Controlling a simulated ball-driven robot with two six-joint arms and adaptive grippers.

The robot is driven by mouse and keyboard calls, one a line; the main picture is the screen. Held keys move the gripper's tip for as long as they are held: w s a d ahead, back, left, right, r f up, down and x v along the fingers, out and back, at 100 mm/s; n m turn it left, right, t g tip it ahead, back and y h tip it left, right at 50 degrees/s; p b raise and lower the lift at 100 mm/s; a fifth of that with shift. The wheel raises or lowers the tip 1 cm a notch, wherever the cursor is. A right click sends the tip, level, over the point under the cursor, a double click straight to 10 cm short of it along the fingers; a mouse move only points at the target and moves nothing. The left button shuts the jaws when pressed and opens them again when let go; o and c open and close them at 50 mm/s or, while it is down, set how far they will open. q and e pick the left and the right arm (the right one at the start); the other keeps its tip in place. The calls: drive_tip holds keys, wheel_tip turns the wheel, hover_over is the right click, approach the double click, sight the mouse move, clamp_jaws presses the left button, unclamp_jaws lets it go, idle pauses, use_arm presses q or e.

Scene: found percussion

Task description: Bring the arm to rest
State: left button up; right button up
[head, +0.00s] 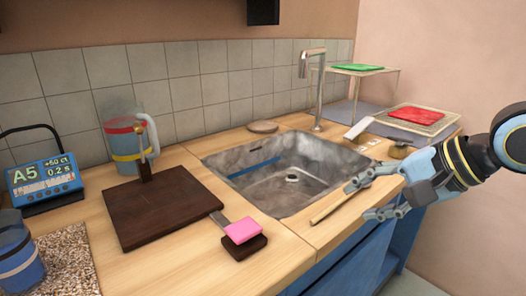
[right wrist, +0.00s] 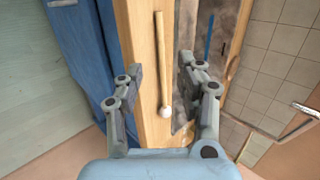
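My right gripper (head: 362,200) comes in from the right over the front edge of the counter, by the sink. Its fingers are spread apart with nothing between them. In the right wrist view the open gripper (right wrist: 160,68) faces the counter. A wooden mallet (right wrist: 159,60) with a white round head lies on the wood strip, seen between the fingers but not touched as far as I can tell. In the head view its handle (head: 328,211) lies along the sink's front edge, with the head end hidden by the gripper. My left gripper is not in view.
A steel sink (head: 225,158) with a tall faucet (head: 319,90) fills the middle. A dark board (head: 160,210), a pink sponge-like block (head: 243,230), a blue-and-red container (head: 124,140) and a display marked A5 (head: 45,178) stand left. A red item (head: 415,114) lies on a tray at right.

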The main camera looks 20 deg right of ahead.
drive_tip(key=s+a+f+n+g+h, duration=0.1)
drive_tip(key=s+f+n+g+h, duration=0.15)
drive_tip(key=s+f+n, duration=0.4)
drive_tip(key=s+a+f+n+g+h, duration=0.1)
drive_tip(key=s+f+n+g+h, duration=0.2)
drive_tip(key=s+n, duration=0.65)
drive_tip(key=s+d+f+m, duration=0.15)
drive_tip(key=s+f, duration=0.25)
drive_tip(key=f, duration=1.1)
drive_tip(key=s+d+f+m, duration=0.1)
drive_tip(key=s+d+f, duration=0.15)
drive_tip(key=f, duration=1.25)
drive_tip(key=s+f+g, duration=0.1)
drive_tip(key=s+f, duration=1.2)
drive_tip(key=s, duration=0.4)
drive_tip(key=shift+f+g, duration=0.2)
drive_tip(key=shift+g, duration=0.15)
drive_tip(key=shift+s, duration=0.1)
